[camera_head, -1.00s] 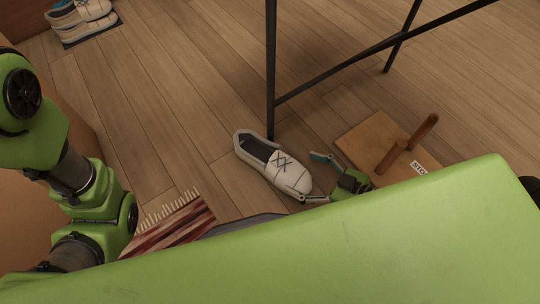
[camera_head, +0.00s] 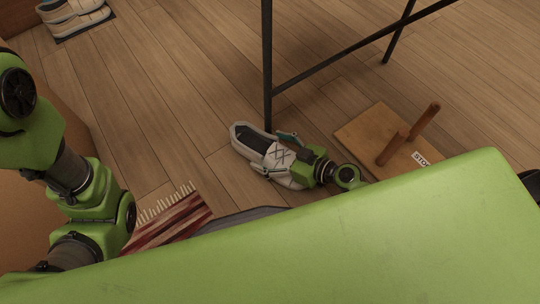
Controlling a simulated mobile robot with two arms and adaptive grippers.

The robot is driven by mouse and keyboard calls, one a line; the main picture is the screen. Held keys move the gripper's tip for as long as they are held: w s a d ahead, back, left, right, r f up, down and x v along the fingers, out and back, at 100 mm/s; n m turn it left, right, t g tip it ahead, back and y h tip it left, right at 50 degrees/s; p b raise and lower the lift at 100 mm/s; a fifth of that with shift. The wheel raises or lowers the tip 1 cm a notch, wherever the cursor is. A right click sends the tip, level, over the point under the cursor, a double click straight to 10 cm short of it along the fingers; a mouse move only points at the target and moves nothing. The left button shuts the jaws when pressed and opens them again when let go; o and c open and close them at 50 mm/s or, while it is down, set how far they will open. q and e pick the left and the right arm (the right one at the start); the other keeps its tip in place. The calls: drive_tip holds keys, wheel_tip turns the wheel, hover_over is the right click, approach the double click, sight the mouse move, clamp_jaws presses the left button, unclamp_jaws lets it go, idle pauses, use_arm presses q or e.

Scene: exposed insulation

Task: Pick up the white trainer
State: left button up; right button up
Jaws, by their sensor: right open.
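The white trainer (camera_head: 254,141) lies on the wooden floor near the middle of the head view, beside a black table leg. Its dark opening faces up and its toe points to the lower right. My right gripper (camera_head: 276,153) is over the laces and toe part, with its fingers spread, one toward each side of the shoe. It hides part of the toe. Whether the fingers touch the shoe, I cannot tell. My left arm (camera_head: 80,200) comes in at the left; its gripper is not in view.
A black metal table frame (camera_head: 267,65) stands just behind the trainer. A wooden board with pegs (camera_head: 368,132) lies to the right. A striped fringed rug (camera_head: 172,222) is at lower left. Another pair of light shoes (camera_head: 72,14) sits on a dark mat at top left.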

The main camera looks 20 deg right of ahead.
drive_tip(key=shift+r, duration=0.1)
drive_tip(key=c, duration=1.5)
drive_tip(key=shift+r+p, duration=0.75)
drive_tip(key=shift+r, duration=0.15)
wheel_tip(320, 180, up, 2)
drive_tip(key=shift+p, duration=0.85)
drive_tip(key=s+d, duration=0.2)
drive_tip(key=s+d+b, duration=0.1)
drive_tip(key=s+d, duration=0.1)
drive_tip(key=s, duration=0.1)
drive_tip(key=s+d, duration=0.1)
drive_tip(key=s, duration=0.1)
drive_tip(key=shift+s+d+f, duration=0.25)
drive_tip(key=shift+d+f, duration=0.05)
drive_tip(key=shift+d, duration=0.1)
drive_tip(key=s+d, duration=0.1)
drive_tip(key=s, duration=0.1)
drive_tip(key=s+d, duration=0.4)
drive_tip(key=shift+s+d+r+p, duration=0.15)
drive_tip(key=shift+s+p, duration=0.2)
